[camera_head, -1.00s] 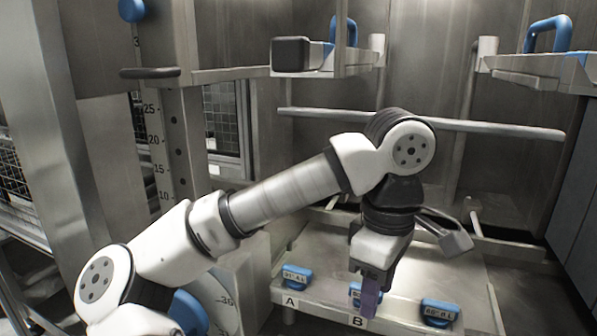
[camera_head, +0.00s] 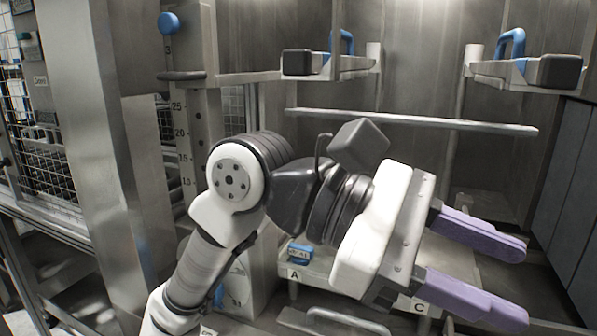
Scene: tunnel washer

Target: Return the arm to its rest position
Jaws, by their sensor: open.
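My arm (camera_head: 205,260) rises from the bottom of the head view, bends at a joint on the left of centre and reaches to the right. My gripper (camera_head: 520,282) is at the right, pointing right and slightly down. Its two purple fingers are wide apart with nothing between them. The gripper is in front of the low shelf and hides much of it.
A low shelf (camera_head: 296,274) with labels A and C carries a blue-handled piece (camera_head: 300,251). Two upper brackets with blue handles (camera_head: 342,42) (camera_head: 511,44) and a horizontal bar (camera_head: 410,120) are behind. A scaled post (camera_head: 190,130) and a metal column (camera_head: 85,120) stand left.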

